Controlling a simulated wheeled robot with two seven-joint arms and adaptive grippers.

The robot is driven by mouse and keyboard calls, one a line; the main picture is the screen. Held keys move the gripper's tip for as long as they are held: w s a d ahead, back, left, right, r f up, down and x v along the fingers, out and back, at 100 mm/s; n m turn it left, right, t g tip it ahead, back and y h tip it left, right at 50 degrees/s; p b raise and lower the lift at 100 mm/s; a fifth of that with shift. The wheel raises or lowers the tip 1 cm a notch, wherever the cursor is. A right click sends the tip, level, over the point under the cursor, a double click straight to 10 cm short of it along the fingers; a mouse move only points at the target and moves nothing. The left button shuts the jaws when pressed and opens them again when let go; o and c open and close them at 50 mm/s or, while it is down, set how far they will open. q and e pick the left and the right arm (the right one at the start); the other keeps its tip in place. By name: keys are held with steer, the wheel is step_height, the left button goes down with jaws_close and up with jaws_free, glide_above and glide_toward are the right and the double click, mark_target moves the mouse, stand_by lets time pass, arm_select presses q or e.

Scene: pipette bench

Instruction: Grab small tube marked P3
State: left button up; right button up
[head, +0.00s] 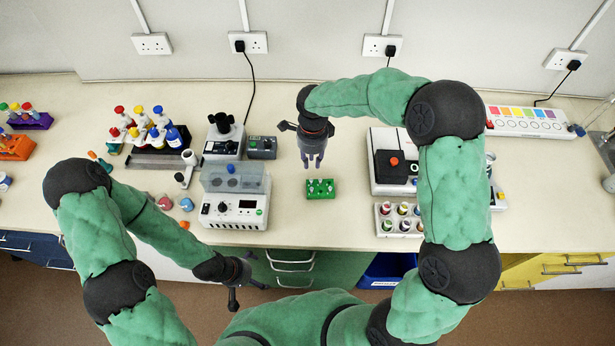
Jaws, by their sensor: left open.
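My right gripper (312,165) points down just behind and above this rack. Its fingers look close together, and whether they are apart or hold anything is unclear. My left gripper (247,295) is open and empty, low in front of the bench edge, to the left of the rack and well away from it.
A white device with a clear lid (238,208) stands left of the rack. A white device with a black block (391,166) and a tray of vials (398,218) stand right. The bench around the rack is clear.

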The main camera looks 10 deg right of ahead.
mark_target(311, 180)
step_height(311, 180, down, 11)
steer(key=shift+w+f, duration=0.1)
stand_by(0.7)
steer(key=c, duration=0.4)
